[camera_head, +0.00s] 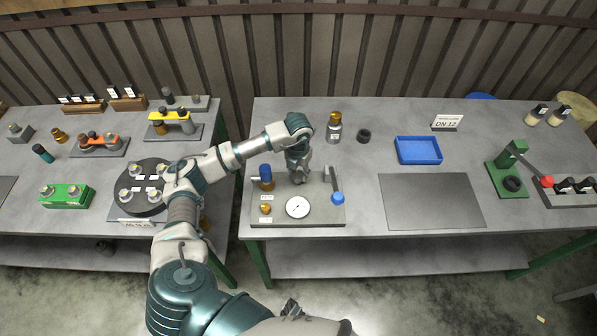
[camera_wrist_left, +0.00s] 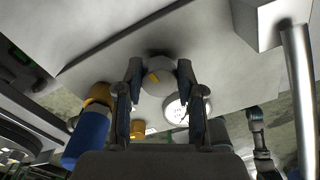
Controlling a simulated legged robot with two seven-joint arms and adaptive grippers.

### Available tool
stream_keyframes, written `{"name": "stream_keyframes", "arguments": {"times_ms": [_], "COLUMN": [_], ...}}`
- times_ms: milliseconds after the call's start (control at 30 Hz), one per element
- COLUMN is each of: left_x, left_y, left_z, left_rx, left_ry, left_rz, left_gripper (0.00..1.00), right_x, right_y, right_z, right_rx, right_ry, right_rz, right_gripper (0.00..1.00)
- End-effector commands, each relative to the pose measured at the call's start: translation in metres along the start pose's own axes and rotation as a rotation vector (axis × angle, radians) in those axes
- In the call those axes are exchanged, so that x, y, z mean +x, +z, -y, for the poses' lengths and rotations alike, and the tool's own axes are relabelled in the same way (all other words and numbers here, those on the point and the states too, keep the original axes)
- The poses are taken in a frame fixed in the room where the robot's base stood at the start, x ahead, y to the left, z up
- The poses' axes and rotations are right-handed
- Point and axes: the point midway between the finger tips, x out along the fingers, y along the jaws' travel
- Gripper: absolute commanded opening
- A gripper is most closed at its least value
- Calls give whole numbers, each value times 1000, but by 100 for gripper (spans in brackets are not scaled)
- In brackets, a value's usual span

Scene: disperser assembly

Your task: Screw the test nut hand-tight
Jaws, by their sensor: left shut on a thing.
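My left gripper (camera_head: 299,174) points down over the grey test plate (camera_head: 325,215) on the right-hand table. In the left wrist view its two fingers (camera_wrist_left: 160,95) stand on either side of a grey round test nut (camera_wrist_left: 160,82) with a yellow mark. The gripper is shut on the nut. In the head view the gripper mostly hides the nut, and the thread below it cannot be seen. My right gripper is not in view.
The plate also carries a white dial gauge (camera_head: 298,207), a blue-capped valve (camera_head: 266,177), a brass fitting (camera_head: 265,209) and a blue-handled lever (camera_head: 337,197). A blue tray (camera_head: 418,150) and dark mat (camera_head: 431,201) lie to the right. A brass-topped bottle (camera_head: 334,128) stands behind.

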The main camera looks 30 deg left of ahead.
Motion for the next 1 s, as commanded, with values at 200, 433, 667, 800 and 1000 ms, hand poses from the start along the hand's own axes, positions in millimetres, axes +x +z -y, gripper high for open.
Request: {"name": "stream_keyframes", "arguments": {"times_ms": [200,433,667,800,1000], "left_x": [1,2,2,1,1], "left_y": [0,0,0,0,-1], "left_z": [0,1,2,2,2], "left_rx": [129,316,486,565,635], "left_ry": [3,2,3,2,3], "left_rz": [0,0,0,0,0], "left_gripper": [3,3,3,3,3], "right_x": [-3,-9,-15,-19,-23], "right_y": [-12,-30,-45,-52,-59], "right_z": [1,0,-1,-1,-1], "right_rx": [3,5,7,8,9], "right_ry": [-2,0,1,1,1], "right_rz": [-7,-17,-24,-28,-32], "right_gripper": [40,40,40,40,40]}}
